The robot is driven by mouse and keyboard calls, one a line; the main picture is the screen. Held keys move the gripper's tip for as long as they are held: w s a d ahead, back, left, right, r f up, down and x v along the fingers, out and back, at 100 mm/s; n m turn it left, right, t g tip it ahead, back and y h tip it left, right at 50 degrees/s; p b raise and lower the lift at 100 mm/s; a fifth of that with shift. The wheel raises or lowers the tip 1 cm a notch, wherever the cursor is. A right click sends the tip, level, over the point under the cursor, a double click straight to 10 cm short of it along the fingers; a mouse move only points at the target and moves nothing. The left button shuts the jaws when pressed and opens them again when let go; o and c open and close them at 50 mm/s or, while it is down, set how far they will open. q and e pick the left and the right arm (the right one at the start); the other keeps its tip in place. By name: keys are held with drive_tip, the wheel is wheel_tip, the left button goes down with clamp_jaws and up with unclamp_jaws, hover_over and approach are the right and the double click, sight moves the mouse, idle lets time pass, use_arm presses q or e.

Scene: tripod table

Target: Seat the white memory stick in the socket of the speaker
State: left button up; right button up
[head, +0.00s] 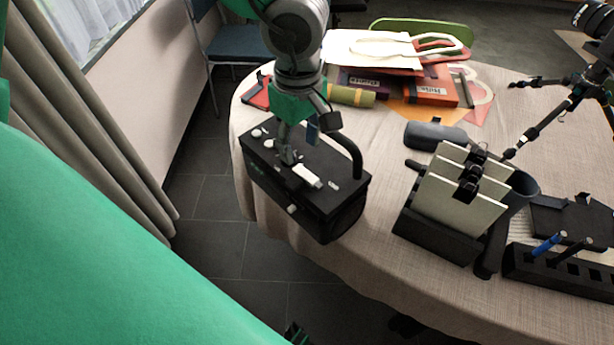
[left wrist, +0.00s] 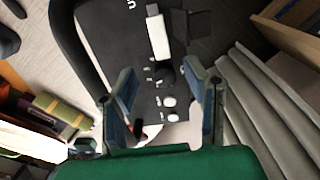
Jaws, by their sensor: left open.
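The speaker (head: 335,205) is a black box at the near left edge of the table, with white knobs and a curved black handle. The white memory stick (head: 306,175) lies on its top; in the left wrist view (left wrist: 158,38) its grey plug end points away from my gripper. I cannot make out the socket clearly. My left gripper (head: 290,155) is over the speaker's top, behind the stick. In the left wrist view its fingers (left wrist: 163,78) are apart with nothing held between them, and the stick is beyond the fingertips.
A file holder with cream folders (head: 462,195) stands right of the speaker, near a dark case (head: 435,135). Boxes (head: 430,88) and a white bag (head: 370,48) lie behind. A black pen holder (head: 560,270) and a small tripod (head: 555,110) are at the right.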

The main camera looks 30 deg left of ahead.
sight(299, 168)
use_arm(q)
drive_tip(key=shift+a+f+b, duration=0.1)
drive_tip(key=shift+f+b, duration=0.85)
drive_tip(key=shift+f, duration=1.85)
drive_tip(key=shift+s, duration=0.1)
drive_tip(key=c, duration=0.9)
drive_tip(key=shift+r, duration=0.1)
drive_tip(key=shift+c, duration=0.2)
wheel_tip(299, 168, up, 10)
drive_tip(key=p, duration=0.3)
